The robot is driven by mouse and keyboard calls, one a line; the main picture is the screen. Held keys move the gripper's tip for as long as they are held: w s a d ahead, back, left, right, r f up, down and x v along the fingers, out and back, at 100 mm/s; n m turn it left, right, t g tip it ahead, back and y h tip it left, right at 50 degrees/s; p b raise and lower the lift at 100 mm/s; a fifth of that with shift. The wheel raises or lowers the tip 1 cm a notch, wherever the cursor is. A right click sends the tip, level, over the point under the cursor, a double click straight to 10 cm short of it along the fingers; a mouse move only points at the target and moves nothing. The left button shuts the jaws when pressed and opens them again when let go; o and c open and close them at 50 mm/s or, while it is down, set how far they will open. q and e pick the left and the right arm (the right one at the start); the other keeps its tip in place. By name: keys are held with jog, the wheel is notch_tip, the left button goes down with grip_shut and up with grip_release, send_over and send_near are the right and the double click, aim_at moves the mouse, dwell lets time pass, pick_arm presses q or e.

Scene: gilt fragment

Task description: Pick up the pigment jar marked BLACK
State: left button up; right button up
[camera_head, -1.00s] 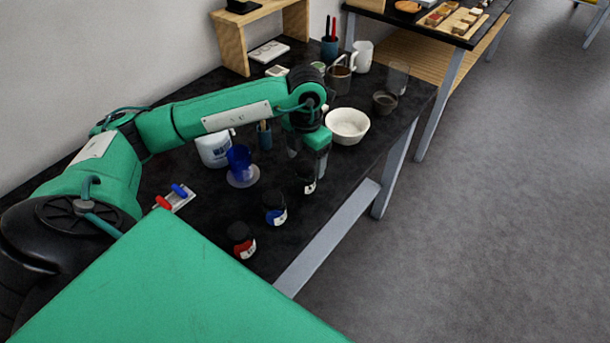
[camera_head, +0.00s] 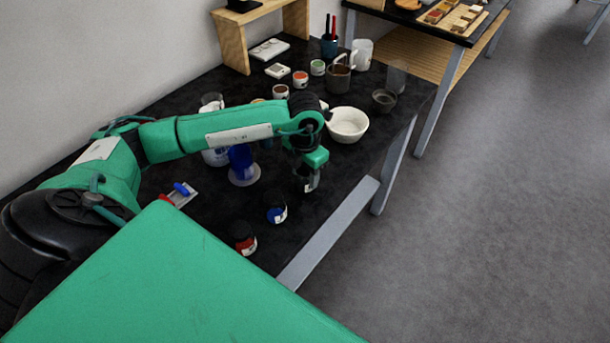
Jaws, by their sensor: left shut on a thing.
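My left gripper (camera_head: 310,180) is over the right end of the row of dark-capped jars. It is shut on the black jar (camera_head: 308,188), which shows only in part, with a bit of pale label; its lettering is too small to read. I cannot tell whether the jar touches the table. My right gripper is not in view.
The black table (camera_head: 215,240) holds a white bowl (camera_head: 347,124) just beyond the gripper. A blue cup (camera_head: 241,160) stands left of it. Several small pots, mugs and a wooden shelf (camera_head: 232,45) stand farther back. The table's right edge is close to the jars.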

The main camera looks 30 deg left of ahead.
pick_arm(q)
jog(key=shift+r, duration=0.1)
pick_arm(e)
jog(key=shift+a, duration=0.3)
